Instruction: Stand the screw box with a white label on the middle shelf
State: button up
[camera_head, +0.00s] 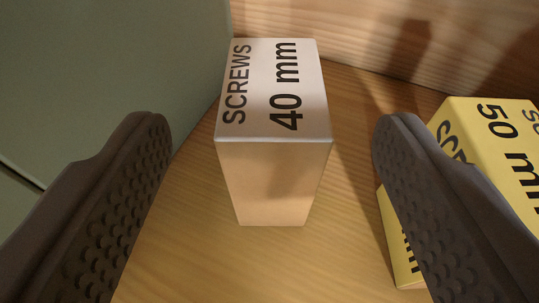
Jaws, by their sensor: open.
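The screw box with a white label (278,92) stands upright on a wooden surface, in the middle of the view. Its white top reads "SCREWS 40 mm", and its near side is plain tan. My gripper (273,122) is open, with one dark, dimpled finger to the left of the box and one to the right. Visible gaps separate both fingers from the box, and nothing is between the fingertips except the view of the box. I cannot tell whether the wooden surface is the middle shelf.
A yellow "50 mm" screw box (500,150) stands at the right, partly hidden behind my right finger. A grey-green panel (110,70) rises at the left, close to the white-labelled box. A wooden wall (400,35) closes off the back. Bare wood (345,200) lies between the boxes.

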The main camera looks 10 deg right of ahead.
jog(key=shift+v, duration=1.85)
